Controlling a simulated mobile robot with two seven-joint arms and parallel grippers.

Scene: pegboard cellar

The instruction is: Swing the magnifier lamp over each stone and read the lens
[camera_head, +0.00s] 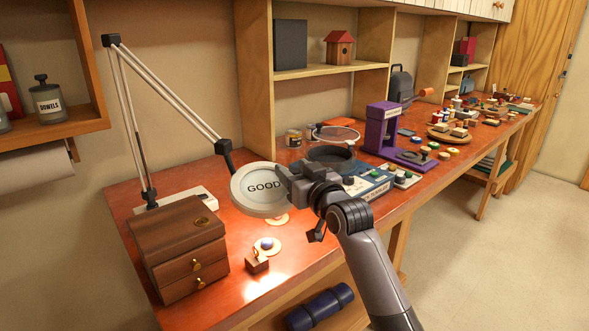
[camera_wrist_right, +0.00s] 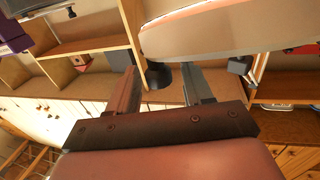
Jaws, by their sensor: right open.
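My right gripper (camera_head: 288,182) is open at the right rim of the lamp head. In the right wrist view the fingers (camera_wrist_right: 160,78) are apart, with a dark knob (camera_wrist_right: 158,74) below the lamp head (camera_wrist_right: 230,28) showing between them; contact cannot be told. A bluish stone (camera_head: 267,243) sits on a pale disc in front of the lens. Another disc (camera_head: 279,220) is partly hidden under the head.
A wooden drawer box (camera_head: 180,248) stands at the left, and a small wooden block (camera_head: 257,263) lies near the front edge. A purple stand (camera_head: 382,130) and a labelled tray (camera_head: 372,187) are right of the lamp. Many small items fill the far bench.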

